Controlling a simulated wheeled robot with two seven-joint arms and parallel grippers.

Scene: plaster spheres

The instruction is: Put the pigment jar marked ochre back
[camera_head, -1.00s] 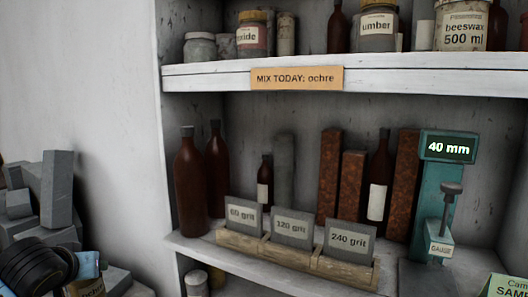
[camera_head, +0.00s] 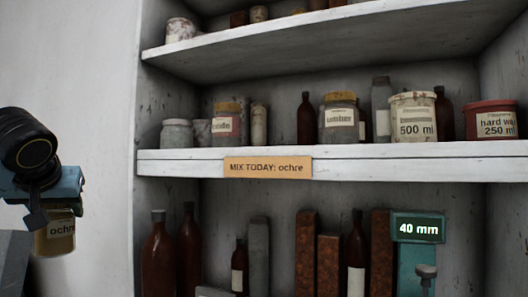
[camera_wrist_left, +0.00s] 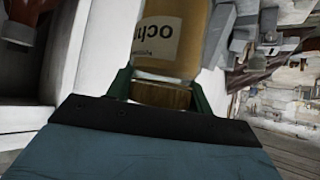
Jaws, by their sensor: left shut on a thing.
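The ochre pigment jar (camera_head: 55,235) has a yellowish body and a pale label, partly cut off, that reads "ochr". My left gripper (camera_head: 42,208) is shut on it at the far left of the head view, to the left of the shelf unit. In the left wrist view the jar (camera_wrist_left: 172,38) sits between the fingers (camera_wrist_left: 160,90), its label partly visible. The upper shelf (camera_head: 400,158) carries a tag (camera_head: 268,167) reading "MIX TODAY: ochre". My right gripper is not in view.
The upper shelf holds a pinkish-labelled jar (camera_head: 227,125), an umber jar (camera_head: 340,120), a 500 ml tub (camera_head: 413,118) and a hard wax tin (camera_head: 491,120). Brown bottles (camera_head: 158,255) stand below, with a 40 mm gauge (camera_head: 418,228). Bare shelf shows between the small jars and the brown bottle.

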